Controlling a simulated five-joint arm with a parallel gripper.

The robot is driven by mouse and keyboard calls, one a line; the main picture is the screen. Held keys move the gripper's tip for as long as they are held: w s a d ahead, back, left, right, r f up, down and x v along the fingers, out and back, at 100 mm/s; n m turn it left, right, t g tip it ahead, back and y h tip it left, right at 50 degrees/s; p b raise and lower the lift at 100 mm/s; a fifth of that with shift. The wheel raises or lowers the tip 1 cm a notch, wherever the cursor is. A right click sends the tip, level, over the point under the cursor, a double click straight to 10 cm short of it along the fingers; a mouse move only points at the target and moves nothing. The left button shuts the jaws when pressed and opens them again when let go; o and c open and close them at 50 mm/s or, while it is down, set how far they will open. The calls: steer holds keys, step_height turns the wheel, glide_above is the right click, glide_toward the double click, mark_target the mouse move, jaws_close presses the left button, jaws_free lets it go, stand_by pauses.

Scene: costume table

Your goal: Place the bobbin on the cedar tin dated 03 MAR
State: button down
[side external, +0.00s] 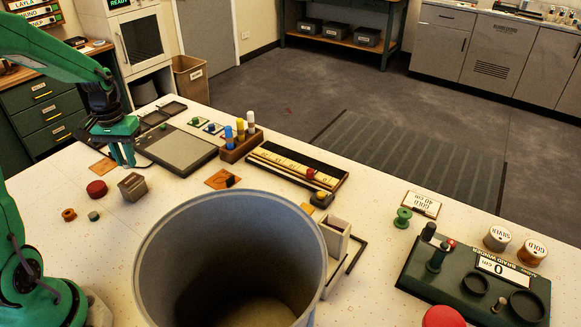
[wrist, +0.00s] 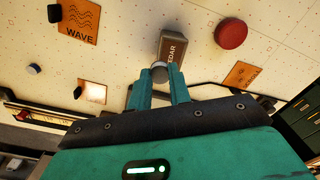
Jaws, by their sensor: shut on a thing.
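My gripper (side external: 122,160) is above the left part of the table, close to the cedar tin (side external: 132,186). In the wrist view my gripper (wrist: 160,80) is shut on a small grey round piece, which I take for the bobbin (wrist: 159,68). The fingers hide most of it. The tin is a brown-grey box, and in the wrist view the cedar tin (wrist: 172,49) shows CEDAR on its label, just beyond the fingertips. No date is legible. The bobbin overlaps the tin's near end in that view; I cannot tell whether they touch.
A round red tin (side external: 97,189) stands beside the cedar tin. A large grey bin (side external: 170,235) stands in front. A wooden rack of colored pegs (side external: 240,149) stands further right.

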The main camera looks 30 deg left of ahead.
mark_target(130, 180)
steer(key=shift+a+f, duration=0.3)
steer(key=shift+a, duration=0.2)
steer(key=shift+a+f, duration=0.25)
steer(key=shift+a, duration=0.2)
steer(key=shift+f, duration=2.05)
steer(key=shift+f, duration=0.15)
steer(key=c, duration=1.3)
jaws_free()
step_height(130, 180, up, 12)
steer(key=shift+r, duration=0.2)
